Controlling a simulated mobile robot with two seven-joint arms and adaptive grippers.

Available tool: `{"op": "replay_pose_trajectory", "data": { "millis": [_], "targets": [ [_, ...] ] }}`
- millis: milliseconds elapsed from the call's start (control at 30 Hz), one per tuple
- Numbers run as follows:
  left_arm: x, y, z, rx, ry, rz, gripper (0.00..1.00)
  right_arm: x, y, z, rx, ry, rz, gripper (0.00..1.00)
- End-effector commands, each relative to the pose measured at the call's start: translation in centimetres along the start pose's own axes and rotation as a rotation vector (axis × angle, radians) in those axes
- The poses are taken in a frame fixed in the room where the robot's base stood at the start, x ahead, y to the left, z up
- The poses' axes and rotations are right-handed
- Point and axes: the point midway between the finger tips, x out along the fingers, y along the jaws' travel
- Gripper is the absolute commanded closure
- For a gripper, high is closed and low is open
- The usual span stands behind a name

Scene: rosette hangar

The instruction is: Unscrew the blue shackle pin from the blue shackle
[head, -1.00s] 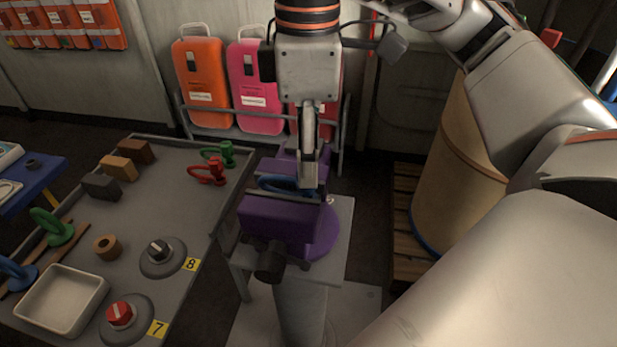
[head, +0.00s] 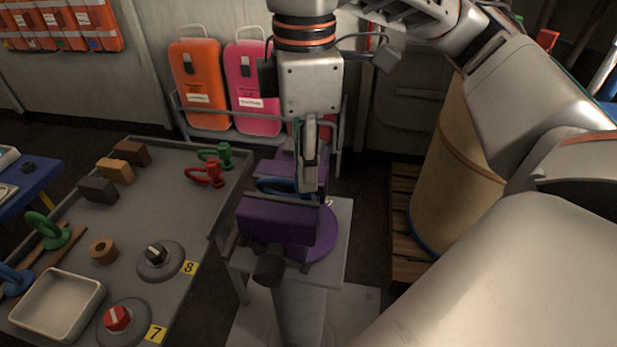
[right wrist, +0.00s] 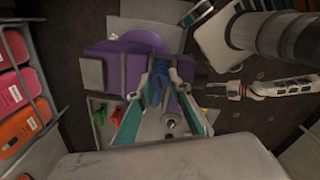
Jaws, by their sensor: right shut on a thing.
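The blue shackle (head: 270,185) sits in the purple vise (head: 275,222), between its jaws, on a grey pedestal stand. My right gripper (head: 308,188) points straight down at the right end of the shackle. It is shut on what seems to be the blue shackle pin, mostly hidden by the fingers in the head view. In the right wrist view, blue parts of the shackle (right wrist: 158,72) show between the teal-lined fingers.
A grey table (head: 190,205) at left holds red (head: 205,175) and green (head: 216,155) shackles, blocks, two knobs and a white tray (head: 58,303). Orange (head: 198,85) and pink (head: 250,88) cases stand behind. A large drum (head: 450,170) stands on a pallet at right.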

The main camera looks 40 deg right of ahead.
Motion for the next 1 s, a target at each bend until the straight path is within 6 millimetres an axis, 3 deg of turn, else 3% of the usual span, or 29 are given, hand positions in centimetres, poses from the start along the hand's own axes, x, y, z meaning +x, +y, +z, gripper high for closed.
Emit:
{"op": "replay_pose_trajectory", "data": {
  "millis": [33,500,867,1000],
  "targets": [
    [-0.6,0.2,1.1,0.013,-0.028,0.005,0.6,0.0,0.1,0.0,-0.068,0.0,0.004,1.0],
    [-1.2,-0.5,-2.5,0.01,0.016,-0.006,0.6,-0.1,0.0,-0.1,-0.672,0.0,0.004,1.0],
    [-1.2,-0.6,-2.8,0.008,0.021,-0.008,0.6,0.0,0.0,-0.1,-0.719,0.0,0.003,1.0],
    [-1.4,-0.7,-3.5,0.009,0.028,-0.01,0.6,-0.3,0.0,-0.1,-0.832,0.0,0.005,1.0]
  ]
}}
